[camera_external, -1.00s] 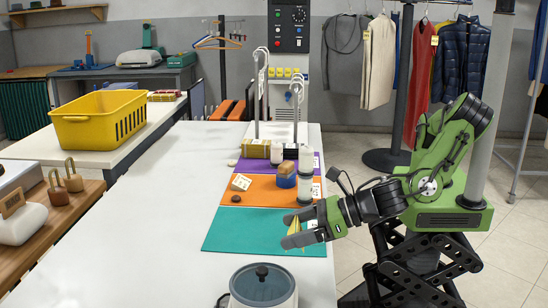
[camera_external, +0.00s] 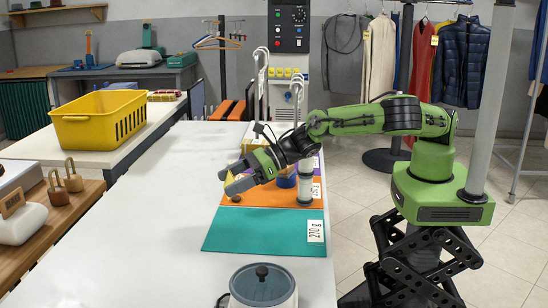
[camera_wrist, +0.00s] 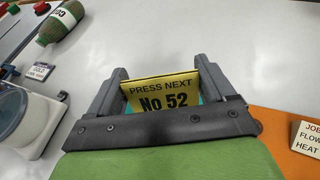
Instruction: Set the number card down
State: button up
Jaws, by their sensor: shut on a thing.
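The number card (camera_wrist: 160,92) is yellow and reads "PRESS NEXT No 52" in the wrist view. My gripper (camera_wrist: 160,70) is shut on it, with one grey finger on each side. In the external view my gripper (camera_external: 228,178) is stretched over the long white table, around the left edge of the orange mat (camera_external: 262,200).
The teal mat (camera_external: 250,232) with a white label (camera_external: 315,231) lies nearer the camera. A grey lidded pot (camera_external: 262,286) stands at the front. The table's left part (camera_external: 150,220) is bare.

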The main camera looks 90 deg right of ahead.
aim_at(235, 227)
jog(key=shift+d+f, duration=0.15)
jog(key=shift+f, duration=0.05)
notch_tip(235, 227, down, 10)
jog(key=b, duration=0.5)
jog(key=shift+r, duration=0.25)
jog(key=o, duration=0.8)
jog(key=shift+o, duration=0.2)
